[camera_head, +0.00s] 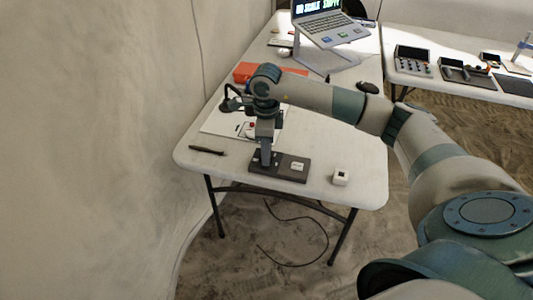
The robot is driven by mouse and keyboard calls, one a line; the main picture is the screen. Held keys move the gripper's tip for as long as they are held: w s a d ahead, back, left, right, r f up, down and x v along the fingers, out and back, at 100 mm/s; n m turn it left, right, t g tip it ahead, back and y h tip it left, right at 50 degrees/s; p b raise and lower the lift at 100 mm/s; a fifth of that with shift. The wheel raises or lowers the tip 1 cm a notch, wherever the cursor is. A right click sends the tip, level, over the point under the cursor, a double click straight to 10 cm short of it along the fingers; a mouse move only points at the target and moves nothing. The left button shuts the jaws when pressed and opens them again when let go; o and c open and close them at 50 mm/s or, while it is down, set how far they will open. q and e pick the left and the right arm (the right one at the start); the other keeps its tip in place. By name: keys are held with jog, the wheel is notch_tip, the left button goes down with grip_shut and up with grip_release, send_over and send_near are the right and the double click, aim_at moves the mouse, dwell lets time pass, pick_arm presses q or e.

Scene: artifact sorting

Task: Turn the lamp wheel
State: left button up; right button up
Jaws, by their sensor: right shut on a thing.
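A dark flat base (291,177) lies near the front of the white table, with a small light plate on its right part. My right gripper (266,158) points down at the left part of this base. Its jaws are shut on a small part there, which I take to be the lamp wheel; the fingers hide most of it. No lit lamp can be made out. My left gripper is out of view.
Behind are a white sheet, an orange box (243,71) and a laptop (325,25) on a stand. The table's front edge is close.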

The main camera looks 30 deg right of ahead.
jog(key=m, duration=0.3)
jog(key=shift+m+b, duration=0.4)
jog(key=shift+m, duration=1)
jog(key=m, duration=0.3)
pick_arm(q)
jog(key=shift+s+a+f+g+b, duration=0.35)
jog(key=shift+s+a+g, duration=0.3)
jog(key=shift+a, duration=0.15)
pick_arm(e)
jog(key=shift+m, duration=1.1)
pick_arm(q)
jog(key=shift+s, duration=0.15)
pick_arm(e)
jog(key=shift+r, duration=0.1)
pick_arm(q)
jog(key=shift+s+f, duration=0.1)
pick_arm(e)
jog(key=o, duration=1.1)
jog(key=shift+c, duration=0.2)
